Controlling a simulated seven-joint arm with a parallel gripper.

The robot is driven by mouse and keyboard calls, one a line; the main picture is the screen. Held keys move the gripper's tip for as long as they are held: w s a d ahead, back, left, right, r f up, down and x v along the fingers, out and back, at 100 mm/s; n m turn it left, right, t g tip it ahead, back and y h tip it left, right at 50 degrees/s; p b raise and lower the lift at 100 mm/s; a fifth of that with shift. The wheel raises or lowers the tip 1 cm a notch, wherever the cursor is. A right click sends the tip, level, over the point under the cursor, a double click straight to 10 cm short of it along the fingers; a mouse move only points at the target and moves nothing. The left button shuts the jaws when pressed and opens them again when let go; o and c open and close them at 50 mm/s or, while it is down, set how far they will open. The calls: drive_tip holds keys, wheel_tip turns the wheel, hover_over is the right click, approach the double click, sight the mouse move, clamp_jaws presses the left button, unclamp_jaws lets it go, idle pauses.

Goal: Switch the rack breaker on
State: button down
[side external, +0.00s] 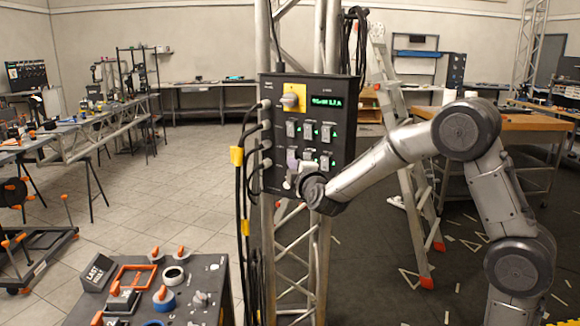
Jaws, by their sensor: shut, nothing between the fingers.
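A dark rack panel (342,148) is fixed upright to a metal truss in the middle of the side view. Two rows of pale breaker switches sit on its front, such as one in the upper row (309,131), with small green lights beside several of them. My gripper (296,172) is shut and empty, at the lower left of the panel front, close to the lower-row switches. Whether it touches a switch I cannot tell. My wrist hides the panel's lower edge. The switch positions are too small to read.
A rotary knob on a yellow plate (291,97) and a small lit display (327,101) are above the breakers. Black cables (244,180) hang at the panel's left side. A ladder (400,130) stands behind my arm. A control-covered bench (215,275) is at the lower left.

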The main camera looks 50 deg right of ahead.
drive_tip(key=shift+g, duration=0.4)
drive_tip(key=f, duration=0.4)
drive_tip(key=shift+w+d, duration=0.25)
drive_tip(key=shift+w, duration=0.15)
drive_tip(key=s+d+x, duration=0.1)
drive_tip(key=d+x, duration=0.1)
drive_tip(key=x, duration=1.1)
drive_tip(key=shift+s+f, duration=0.2)
drive_tip(key=shift+s, duration=0.15)
